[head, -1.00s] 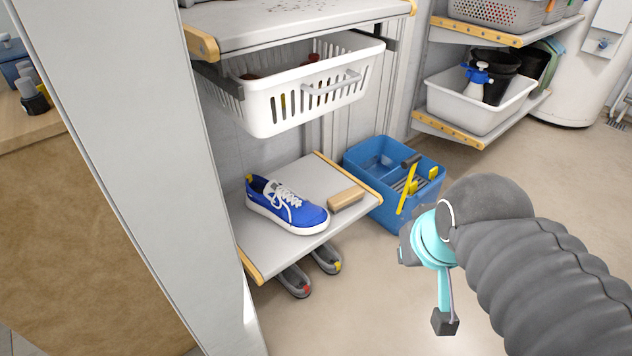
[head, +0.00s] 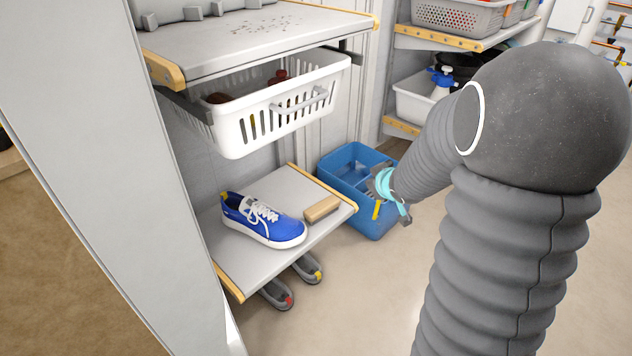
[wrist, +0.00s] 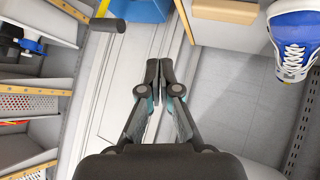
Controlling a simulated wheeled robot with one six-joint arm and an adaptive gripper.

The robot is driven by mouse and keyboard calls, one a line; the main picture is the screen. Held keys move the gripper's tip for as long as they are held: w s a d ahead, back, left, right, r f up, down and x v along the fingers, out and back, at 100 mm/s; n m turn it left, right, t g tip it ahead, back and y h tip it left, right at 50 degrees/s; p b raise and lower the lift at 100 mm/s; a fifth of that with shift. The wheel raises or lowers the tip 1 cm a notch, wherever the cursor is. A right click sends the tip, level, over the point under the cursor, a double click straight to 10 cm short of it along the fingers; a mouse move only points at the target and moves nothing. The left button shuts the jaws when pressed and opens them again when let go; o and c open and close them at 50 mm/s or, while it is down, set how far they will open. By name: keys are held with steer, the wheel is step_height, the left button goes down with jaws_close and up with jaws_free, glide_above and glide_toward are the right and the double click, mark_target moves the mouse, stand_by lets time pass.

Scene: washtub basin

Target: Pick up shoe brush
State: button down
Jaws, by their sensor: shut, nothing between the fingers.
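The shoe brush (head: 321,208) is a tan, wood-coloured block. It lies on the low grey shelf (head: 240,262) to the right of a blue and white sneaker (head: 262,220), close to the shelf's right edge. In the head view my arm's end is in front of the blue bin, to the right of the brush.
A blue bin (head: 336,164) stands right of the shelf. A white basket (head: 235,137) hangs above the shoe and brush. Shoes (head: 277,293) stand on the floor below the shelf. The floor in front is clear.

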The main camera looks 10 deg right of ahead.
step_height(320, 180, down, 8)
steer(key=w+a+n+y, duration=0.2)
steer(key=y, duration=0.2)
steer(key=g+y, duration=0.1)
steer(key=y, duration=0.1)
glide_toward(322, 206)
step_height(322, 206, down, 2)
steer(key=s+d, duration=0.2)
steer(key=s, duration=0.1)
steer(key=shift+n, duration=0.3)
steer(key=w+a, duration=0.2)
steer(key=w, duration=0.1)
steer(key=w+a+f, duration=0.1)
steer(key=w+a, duration=0.1)
steer(key=w, duration=0.1)
steer(key=w+a, duration=0.2)
steer(key=w, duration=0.1)
steer(key=shift+w+a+f, duration=0.2)
steer(key=shift+w, duration=0.2)
steer(key=shift+f, duration=0.3)
